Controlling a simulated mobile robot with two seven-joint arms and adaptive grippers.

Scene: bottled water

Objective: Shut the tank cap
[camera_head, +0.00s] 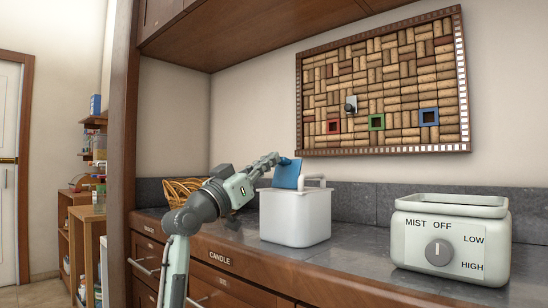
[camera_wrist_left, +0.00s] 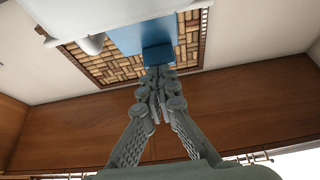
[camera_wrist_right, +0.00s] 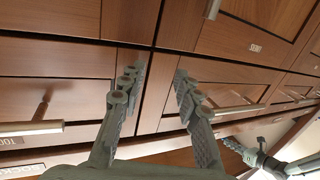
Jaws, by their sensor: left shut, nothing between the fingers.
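The white tank (camera_head: 295,218) stands on the counter with a white handle (camera_head: 313,180) on top. Its blue cap (camera_head: 287,174) stands tilted up, open, at the top of the tank. My left gripper (camera_head: 279,160) is shut and empty, its tips at the upper edge of the cap. In the left wrist view the shut fingertips (camera_wrist_left: 157,72) are right at a darker blue tab (camera_wrist_left: 158,54) on the cap (camera_wrist_left: 138,34); I cannot tell whether they touch. My right gripper (camera_wrist_right: 160,78) is open and empty before the drawer fronts, outside the head view.
The pale humidifier base (camera_head: 451,243) with a grey knob (camera_head: 438,253) stands on the counter right of the tank. A cork board (camera_head: 385,85) hangs on the wall. Drawers (camera_head: 222,259) with handles lie below the counter.

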